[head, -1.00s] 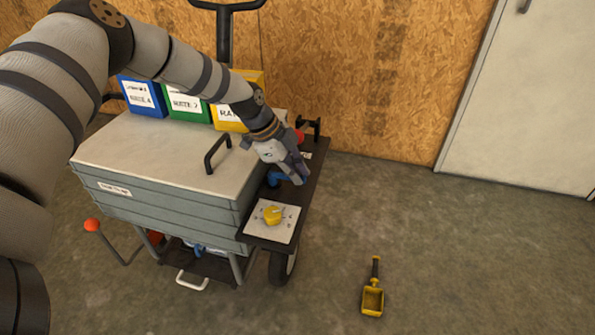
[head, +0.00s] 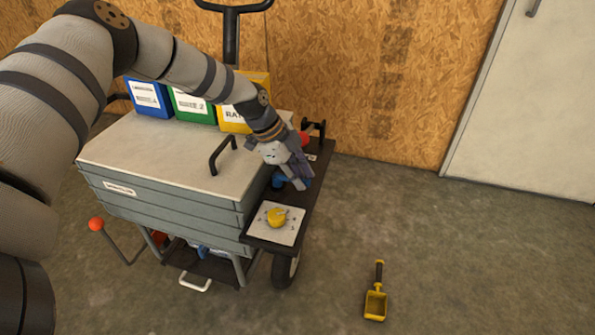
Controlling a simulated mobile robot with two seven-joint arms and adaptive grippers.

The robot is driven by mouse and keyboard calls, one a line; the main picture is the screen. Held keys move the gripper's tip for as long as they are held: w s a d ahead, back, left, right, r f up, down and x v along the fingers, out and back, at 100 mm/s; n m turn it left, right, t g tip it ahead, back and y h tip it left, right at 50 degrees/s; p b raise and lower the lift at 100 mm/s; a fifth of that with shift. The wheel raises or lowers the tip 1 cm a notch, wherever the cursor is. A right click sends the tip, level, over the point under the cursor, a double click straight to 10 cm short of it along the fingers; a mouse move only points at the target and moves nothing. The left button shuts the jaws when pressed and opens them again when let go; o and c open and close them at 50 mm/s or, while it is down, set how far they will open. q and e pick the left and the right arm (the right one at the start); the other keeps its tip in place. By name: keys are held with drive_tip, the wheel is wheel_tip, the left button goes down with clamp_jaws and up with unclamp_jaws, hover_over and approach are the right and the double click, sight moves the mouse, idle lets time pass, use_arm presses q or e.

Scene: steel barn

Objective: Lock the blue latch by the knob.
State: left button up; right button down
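The blue latch (head: 279,181) sits on the dark side shelf of the grey cart, mostly hidden behind my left gripper. Blue shows on both sides of the fingers. My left gripper (head: 301,184) points down over the latch, at or very near it. The fingers look close together, but the view does not show whether they are shut on the knob. The knob itself is hidden. My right gripper is not in view.
A white plate with a yellow dial (head: 276,217) lies nearer on the shelf (head: 318,180). A black handle (head: 222,155) stands on the cart lid (head: 150,150). Blue, green and yellow boxes (head: 192,104) stand behind. A yellow scoop (head: 376,302) lies on the floor.

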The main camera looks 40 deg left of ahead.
use_arm(q)
drive_tip(key=v, duration=1.2)
drive_tip(key=shift+f, duration=0.1)
